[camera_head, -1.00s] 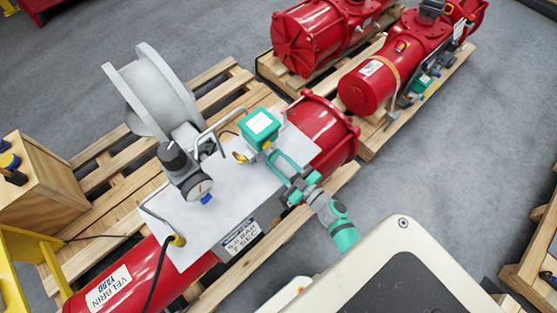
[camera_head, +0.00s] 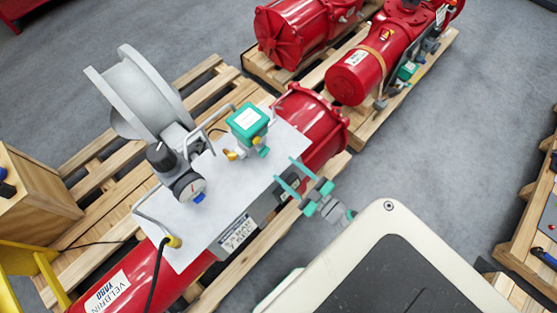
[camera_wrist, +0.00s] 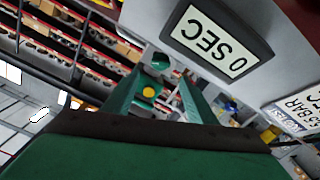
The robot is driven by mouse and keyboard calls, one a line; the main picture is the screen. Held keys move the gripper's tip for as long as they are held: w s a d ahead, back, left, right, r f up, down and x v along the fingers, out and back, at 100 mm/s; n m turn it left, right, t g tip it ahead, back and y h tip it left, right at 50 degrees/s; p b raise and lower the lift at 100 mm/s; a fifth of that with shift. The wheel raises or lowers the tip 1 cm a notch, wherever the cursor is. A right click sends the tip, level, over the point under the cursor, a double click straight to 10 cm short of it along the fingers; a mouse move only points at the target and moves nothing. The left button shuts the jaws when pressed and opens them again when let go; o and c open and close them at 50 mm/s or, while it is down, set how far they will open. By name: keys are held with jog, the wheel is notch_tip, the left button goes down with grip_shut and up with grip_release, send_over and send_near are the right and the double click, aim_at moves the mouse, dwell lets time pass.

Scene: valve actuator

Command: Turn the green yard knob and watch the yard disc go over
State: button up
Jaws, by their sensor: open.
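A green box with a white label (camera_head: 248,118) stands on the grey plate of the near red actuator. A small green knob (camera_head: 263,152) sits beneath it beside yellow fittings. My gripper (camera_head: 284,173) is open and empty, right of the knob and apart from it. In the wrist view, the green fingers of my gripper (camera_wrist: 155,85) stand either side of a yellow spot (camera_wrist: 148,92), with a green part (camera_wrist: 157,63) beyond. I cannot tell which part is the yard disc; a "VELBRIN YARD" label (camera_head: 108,290) is on the red cylinder.
A grey wheel (camera_head: 140,90), a gauge (camera_head: 190,186) and bent handles stand left of the green box. The actuator rests on a wooden pallet (camera_head: 205,75). Other red actuators (camera_head: 300,35) lie behind. Clear floor (camera_head: 440,130) is to the right.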

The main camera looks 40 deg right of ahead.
jog(key=shift+s, duration=1)
jog(key=shift+d, duration=0.1)
